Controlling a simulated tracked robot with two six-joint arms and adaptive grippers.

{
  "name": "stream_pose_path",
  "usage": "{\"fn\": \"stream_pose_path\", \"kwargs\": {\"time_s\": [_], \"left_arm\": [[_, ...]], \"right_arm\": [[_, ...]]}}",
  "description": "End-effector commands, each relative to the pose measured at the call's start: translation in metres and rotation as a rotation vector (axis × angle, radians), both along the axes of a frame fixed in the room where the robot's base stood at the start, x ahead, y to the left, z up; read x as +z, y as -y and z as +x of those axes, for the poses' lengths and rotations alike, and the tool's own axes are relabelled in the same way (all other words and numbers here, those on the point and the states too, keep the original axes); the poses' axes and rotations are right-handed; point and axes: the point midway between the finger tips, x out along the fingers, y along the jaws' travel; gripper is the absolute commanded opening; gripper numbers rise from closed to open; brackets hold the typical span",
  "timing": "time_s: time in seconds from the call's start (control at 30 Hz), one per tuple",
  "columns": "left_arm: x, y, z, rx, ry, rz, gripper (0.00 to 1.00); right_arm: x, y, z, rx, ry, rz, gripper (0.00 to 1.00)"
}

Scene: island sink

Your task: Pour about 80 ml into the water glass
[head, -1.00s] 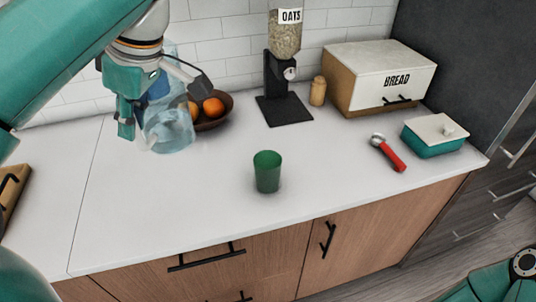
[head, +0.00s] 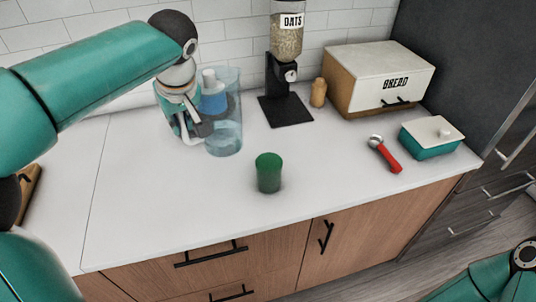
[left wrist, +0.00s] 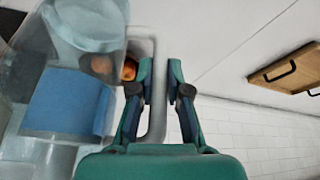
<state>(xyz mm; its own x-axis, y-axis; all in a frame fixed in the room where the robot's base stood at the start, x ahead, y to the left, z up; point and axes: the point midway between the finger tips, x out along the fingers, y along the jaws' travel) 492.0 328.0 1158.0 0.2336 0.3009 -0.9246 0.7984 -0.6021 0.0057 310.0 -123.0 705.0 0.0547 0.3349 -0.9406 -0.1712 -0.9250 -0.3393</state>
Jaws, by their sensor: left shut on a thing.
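A green tumbler, seemingly the water glass (head: 268,174), stands upright near the counter's front edge in the head view. A clear bluish pitcher (head: 226,136) is left of and behind it, close to upright and apart from it. A white and blue part shows through the pitcher's wall. My left gripper (head: 191,133) is shut on the pitcher's handle at its left side. The left wrist view shows the grey handle between the fingers (left wrist: 160,82) and the pitcher (left wrist: 75,75) at left. I cannot tell whether the pitcher's base touches the counter. The glass's inside is hard to see.
Behind the pitcher, the fruit bowl is mostly hidden; an orange (left wrist: 130,69) shows in the wrist view. The oats dispenser (head: 286,85), bread box (head: 380,80), red-handled tool (head: 386,153) and teal butter dish (head: 432,140) stand further right.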

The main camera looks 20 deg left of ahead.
Motion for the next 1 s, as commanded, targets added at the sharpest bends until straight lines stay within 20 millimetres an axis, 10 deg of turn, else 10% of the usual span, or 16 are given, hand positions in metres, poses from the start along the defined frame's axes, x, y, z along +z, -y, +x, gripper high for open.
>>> {"fn": "stream_pose_path", "kwargs": {"time_s": [0.5,1.0], "left_arm": [[-0.068,-0.031,0.085,-0.686,0.007,-0.009,0.0],[-0.115,-0.073,0.122,-1.047,0.01,-0.012,0.0]], "right_arm": [[0.049,0.0,0.0,0.0,0.0,0.0,0.0],[0.076,0.0,0.0,0.0,0.0,0.0,0.0]]}}
